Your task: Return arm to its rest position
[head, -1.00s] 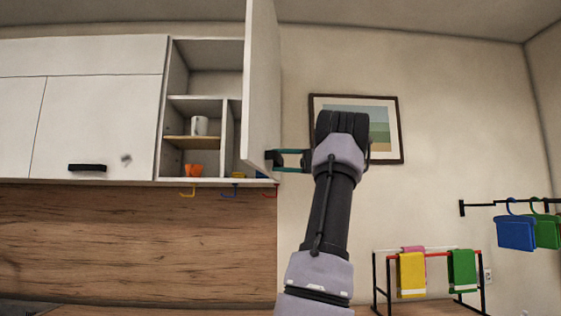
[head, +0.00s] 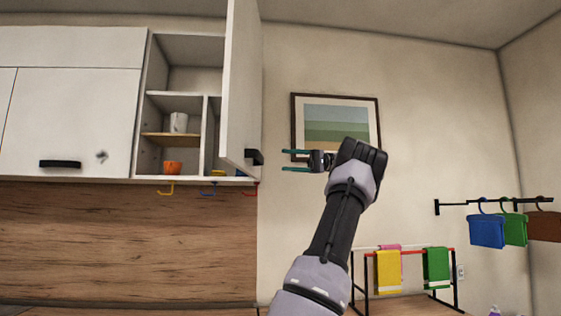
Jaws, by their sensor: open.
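My gripper (head: 284,160) is open and empty, with its two teal fingers pointing left. It is level with the black handle (head: 254,157) of the open cabinet door (head: 240,85), just right of it and apart from it. The door stands swung out from the wall cabinet (head: 185,48). My arm rises from the bottom of the head view and bends left at the wrist, in front of the framed picture (head: 336,99).
Coloured hooks (head: 209,190) hang below. At right are a towel rack (head: 410,249) and a wall rail (head: 455,204) with hanging cloths. Open wall lies between the picture and rail.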

